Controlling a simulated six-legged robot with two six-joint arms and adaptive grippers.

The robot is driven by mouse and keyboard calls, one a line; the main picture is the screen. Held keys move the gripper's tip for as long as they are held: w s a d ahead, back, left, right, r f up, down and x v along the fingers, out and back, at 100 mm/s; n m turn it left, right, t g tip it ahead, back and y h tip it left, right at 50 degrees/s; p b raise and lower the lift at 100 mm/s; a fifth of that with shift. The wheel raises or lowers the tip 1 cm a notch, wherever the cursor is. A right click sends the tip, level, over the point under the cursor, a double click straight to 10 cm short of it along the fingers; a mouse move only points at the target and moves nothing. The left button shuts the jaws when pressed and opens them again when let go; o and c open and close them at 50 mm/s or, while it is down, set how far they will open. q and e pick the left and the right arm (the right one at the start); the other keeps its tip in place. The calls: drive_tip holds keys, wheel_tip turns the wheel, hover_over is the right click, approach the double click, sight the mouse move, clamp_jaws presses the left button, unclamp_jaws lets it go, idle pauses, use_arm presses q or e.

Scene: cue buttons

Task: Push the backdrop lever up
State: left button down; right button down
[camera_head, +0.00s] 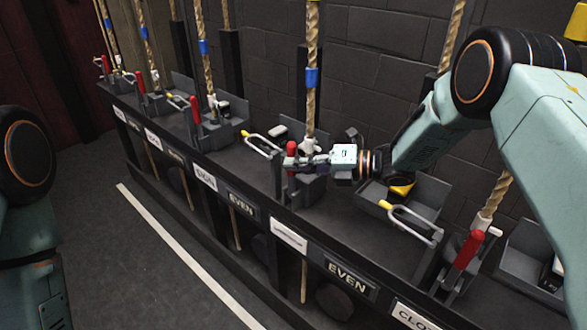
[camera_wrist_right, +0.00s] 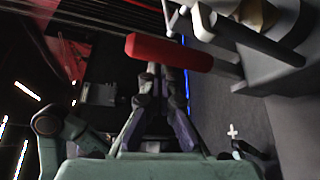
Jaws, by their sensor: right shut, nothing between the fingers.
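A lever with a red handle (camera_head: 291,150) stands on the dark rail near the middle of the head view. My right gripper (camera_head: 291,162) is at this handle, its fingers reaching in from the right and partly covering it. In the right wrist view the red handle (camera_wrist_right: 168,52) lies crosswise just beyond the fingertips (camera_wrist_right: 152,70). The fingers are together with nothing between them. I cannot tell whether they touch the handle. The label (camera_head: 288,236) below this lever is too blurred to read. My left arm shows at the left edge, its gripper out of frame.
Further red levers stand along the rail, one (camera_head: 468,250) at the right and one (camera_head: 195,110) at the left. Ropes (camera_head: 312,50) rise behind them. Metal loops with yellow tips, one (camera_head: 410,222) near my right arm, stick out. Open floor (camera_head: 120,260) lies in front.

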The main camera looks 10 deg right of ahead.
drive_tip(key=shift+w+d+r, duration=0.25)
drive_tip(key=shift+w+r, duration=0.05)
drive_tip(key=shift+r, duration=0.05)
wheel_tip(320, 180, up, 10)
drive_tip(key=shift+s+a+f, duration=0.25)
drive_tip(key=shift+s, duration=0.1)
idle(0.4)
drive_tip(key=shift+f, duration=0.15)
